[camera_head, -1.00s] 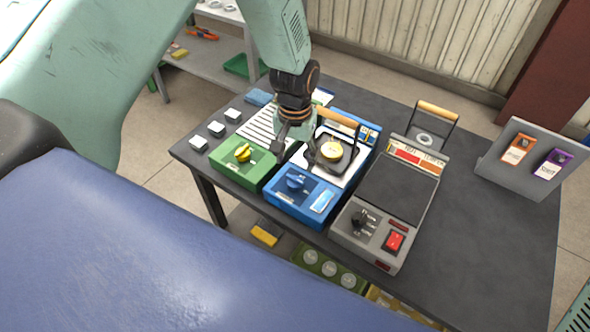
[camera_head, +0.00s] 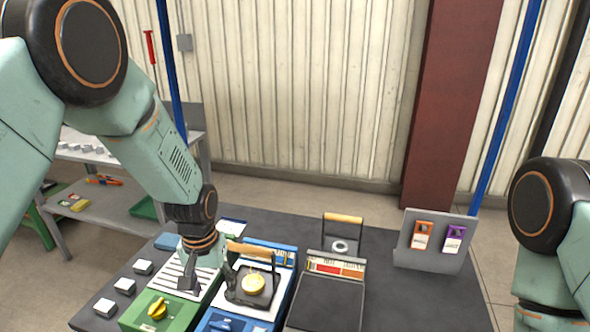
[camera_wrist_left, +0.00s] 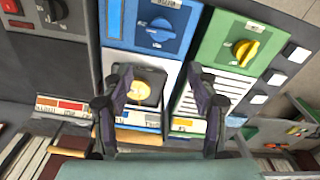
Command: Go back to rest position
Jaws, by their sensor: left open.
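My left gripper (camera_head: 208,282) hangs open over the table, above the seam between the green unit (camera_head: 135,316) and the blue unit (camera_head: 279,297). In the left wrist view its two dark fingers (camera_wrist_left: 158,92) are spread apart with nothing between them. Below them is a dark square holder (camera_wrist_left: 152,111) with a gold disc (camera_wrist_left: 147,88) and a wooden handle, on the blue unit. My right arm shows at the right edge of the head view, but its gripper is out of view.
The grey unit (camera_head: 325,306) stands right of the blue one, with a wooden-handled holder (camera_head: 343,222) behind it. A grey stand (camera_head: 436,262) holds orange and purple tags. White blocks (camera_head: 124,286) line the left. Bare table (camera_head: 420,300) lies at right.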

